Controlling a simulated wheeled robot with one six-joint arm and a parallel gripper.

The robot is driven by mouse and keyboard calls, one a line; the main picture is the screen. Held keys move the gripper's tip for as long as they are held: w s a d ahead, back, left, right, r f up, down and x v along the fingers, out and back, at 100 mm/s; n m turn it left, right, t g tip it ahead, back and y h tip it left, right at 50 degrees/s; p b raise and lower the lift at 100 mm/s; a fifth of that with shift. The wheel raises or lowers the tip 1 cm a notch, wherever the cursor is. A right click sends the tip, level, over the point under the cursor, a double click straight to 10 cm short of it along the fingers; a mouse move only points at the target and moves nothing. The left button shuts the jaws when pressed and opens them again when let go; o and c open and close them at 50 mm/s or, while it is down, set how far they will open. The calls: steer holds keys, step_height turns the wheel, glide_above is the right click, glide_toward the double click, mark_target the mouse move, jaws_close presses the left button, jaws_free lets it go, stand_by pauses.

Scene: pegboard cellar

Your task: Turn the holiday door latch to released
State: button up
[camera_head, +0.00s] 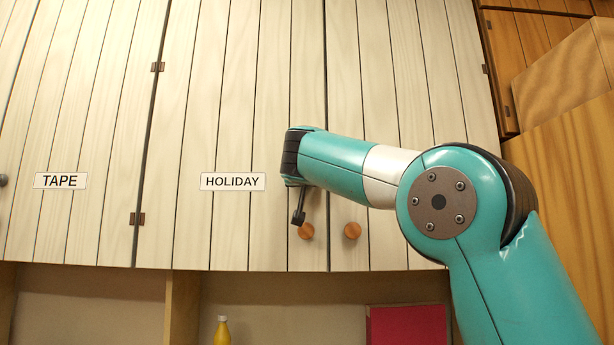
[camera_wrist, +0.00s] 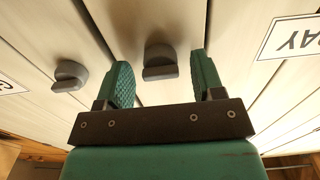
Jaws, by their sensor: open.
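The holiday door (camera_head: 222,120) is a pale plank cabinet door with a HOLIDAY label (camera_head: 232,181); that label's end shows upside down at the right of the wrist view (camera_wrist: 291,37). A dark grey turn latch (camera_wrist: 160,62) on this door shows in the wrist view. My gripper (camera_wrist: 162,72) is open, its teal fingers on either side of the latch with a gap visible on each side. In the head view my arm's end covers the latch and hides the fingers. I cannot tell how far the latch is turned.
A second grey latch (camera_wrist: 70,75) is on the neighbouring door, left in the wrist view. Round wooden knobs (camera_head: 306,231) (camera_head: 352,231) sit low on both doors. A TAPE door (camera_head: 60,181) is at left. Below are a yellow bottle (camera_head: 222,331) and a red box (camera_head: 406,325).

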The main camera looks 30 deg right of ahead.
steer(key=c, duration=0.9)
steer(key=shift+c, duration=0.2)
steer(key=shift+m, duration=0.3)
steer(key=m+b, duration=0.2)
steer(key=m, duration=0.1)
steer(key=shift+f, duration=0.15)
steer(key=shift+m+b, duration=2.05)
steer(key=shift+m, duration=5.05)
